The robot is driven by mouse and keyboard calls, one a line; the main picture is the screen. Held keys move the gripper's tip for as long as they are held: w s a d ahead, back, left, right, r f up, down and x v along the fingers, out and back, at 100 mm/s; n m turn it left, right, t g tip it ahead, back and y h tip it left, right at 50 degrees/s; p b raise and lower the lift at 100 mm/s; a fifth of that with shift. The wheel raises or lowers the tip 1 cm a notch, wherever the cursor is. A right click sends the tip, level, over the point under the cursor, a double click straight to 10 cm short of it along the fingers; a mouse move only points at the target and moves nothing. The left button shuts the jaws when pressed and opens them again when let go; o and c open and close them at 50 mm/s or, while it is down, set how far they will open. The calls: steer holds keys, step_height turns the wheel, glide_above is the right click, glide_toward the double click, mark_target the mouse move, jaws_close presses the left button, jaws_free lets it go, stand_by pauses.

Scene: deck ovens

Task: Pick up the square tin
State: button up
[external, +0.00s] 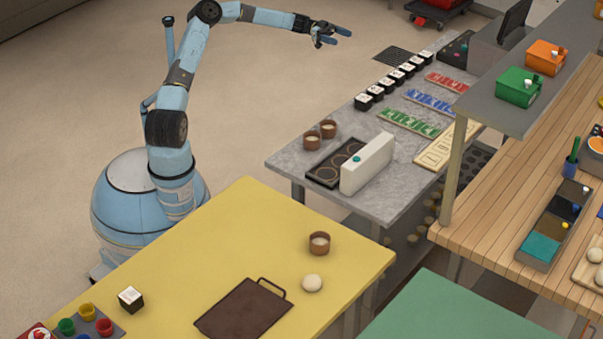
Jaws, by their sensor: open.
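A small square black tin (131,299) with a pale top stands upright on the yellow table (215,225), near its left front. Several similar black square tins (392,83) stand in a row along the far left edge of the grey counter; I cannot tell from the picture which one is meant. My gripper (340,37) is open and empty, held high at the top middle, with its two blue fingers pointing right. It is far from the tin on the yellow table and appears clear of the row on the counter.
The yellow table also holds a brown handled board (243,310), a round brown tin (319,243), a dough ball (312,284) and a tray of coloured cups (88,325). A white upright box (367,164) stands on the grey counter (390,205). The yellow table's middle is clear.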

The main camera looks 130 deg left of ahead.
step_height(320, 180, down, 23)
glide_toward(370, 101)
steer(key=w, duration=0.7)
steer(key=shift+d+r, duration=0.1)
steer(key=c, duration=1.2)
